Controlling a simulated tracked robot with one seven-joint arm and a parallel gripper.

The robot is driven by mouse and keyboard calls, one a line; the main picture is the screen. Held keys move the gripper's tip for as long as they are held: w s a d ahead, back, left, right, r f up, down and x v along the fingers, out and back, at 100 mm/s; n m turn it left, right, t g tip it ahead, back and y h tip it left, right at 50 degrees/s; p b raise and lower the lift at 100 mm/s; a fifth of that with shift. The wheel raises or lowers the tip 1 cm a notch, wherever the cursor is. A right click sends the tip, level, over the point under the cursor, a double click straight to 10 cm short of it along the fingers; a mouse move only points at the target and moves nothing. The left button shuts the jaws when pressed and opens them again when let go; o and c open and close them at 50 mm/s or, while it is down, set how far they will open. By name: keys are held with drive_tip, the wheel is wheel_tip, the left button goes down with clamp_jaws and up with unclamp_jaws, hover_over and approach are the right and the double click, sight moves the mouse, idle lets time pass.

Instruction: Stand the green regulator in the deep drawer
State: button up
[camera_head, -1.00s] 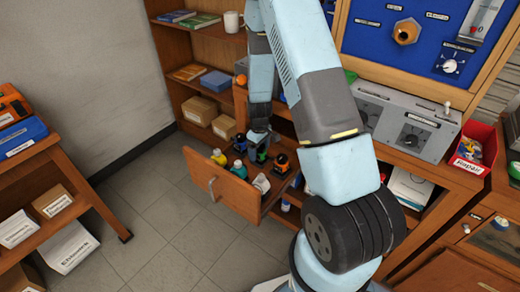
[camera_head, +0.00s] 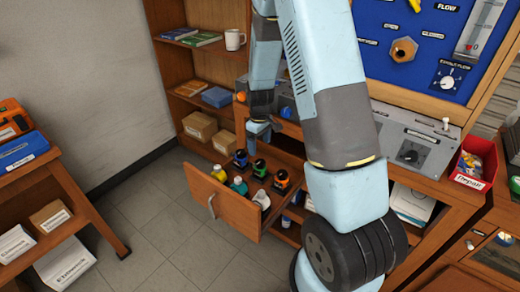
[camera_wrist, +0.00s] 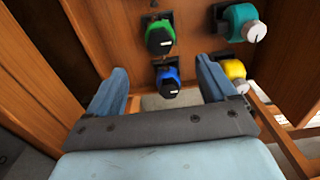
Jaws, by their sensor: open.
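The green regulator (camera_head: 259,168) stands upright in the open deep drawer (camera_head: 226,207), between a blue-topped regulator (camera_head: 240,158) and an orange-topped one (camera_head: 282,182). In the wrist view the green regulator (camera_wrist: 160,37) shows beyond the fingers, with the blue-topped one (camera_wrist: 168,80) nearer. My gripper (camera_head: 263,130) is above the back of the drawer, apart from the green regulator. Its two fingers (camera_wrist: 160,88) are spread with nothing held between them. The lower part of the green regulator is hard to make out.
A shelf (camera_head: 200,95) stands behind, a workbench with a red bin (camera_head: 474,164) at right. The floor in front is clear.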

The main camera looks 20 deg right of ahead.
drive_tip(key=s+r+m+t, duration=0.15)
drive_tip(key=s+r, duration=0.25)
drive_tip(key=r, duration=0.7)
drive_tip(key=s+r+m+t, duration=0.15)
drive_tip(key=s+r, duration=0.35)
drive_tip(key=r, duration=0.7)
drive_tip(key=s+r+m+t, duration=0.1)
drive_tip(key=s+r+m, duration=0.1)
drive_tip(key=s+r, duration=0.4)
drive_tip(key=s+r+m+t, duration=0.1)
drive_tip(key=s+r, duration=0.5)
drive_tip(key=s, duration=0.7)
drive_tip(key=shift+r+m+t, duration=0.25)
drive_tip(key=shift+m+t, duration=0.05)
drive_tip(key=shift+m, duration=0.3)
drive_tip(key=shift+s+d, duration=0.1)
drive_tip(key=shift+c, duration=0.3)
